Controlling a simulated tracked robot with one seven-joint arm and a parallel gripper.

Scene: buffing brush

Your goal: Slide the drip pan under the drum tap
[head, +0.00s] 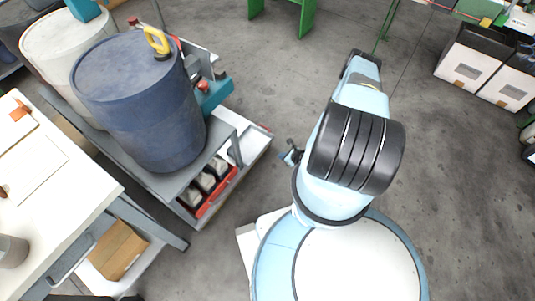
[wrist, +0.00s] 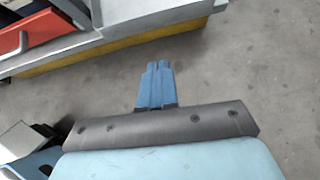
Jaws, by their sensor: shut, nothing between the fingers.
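A dark blue drum (head: 140,100) stands on a grey metal stand (head: 228,125) at the left in the head view. I cannot make out a tap on it for certain. No drip pan can be told apart for certain. My gripper (head: 290,155) is small in the head view, right of the stand and apart from it. In the wrist view my gripper (wrist: 157,70) has its blue fingers together and empty, pointing over bare floor short of a low edge with a yellow strip (wrist: 120,48).
A red-edged bin (head: 215,192) with several pale items sits low in the stand; red also shows in the wrist view (wrist: 40,25). A white workbench (head: 70,195) is at the lower left. White boxes (head: 485,70) stand far right. Grey floor lies open between.

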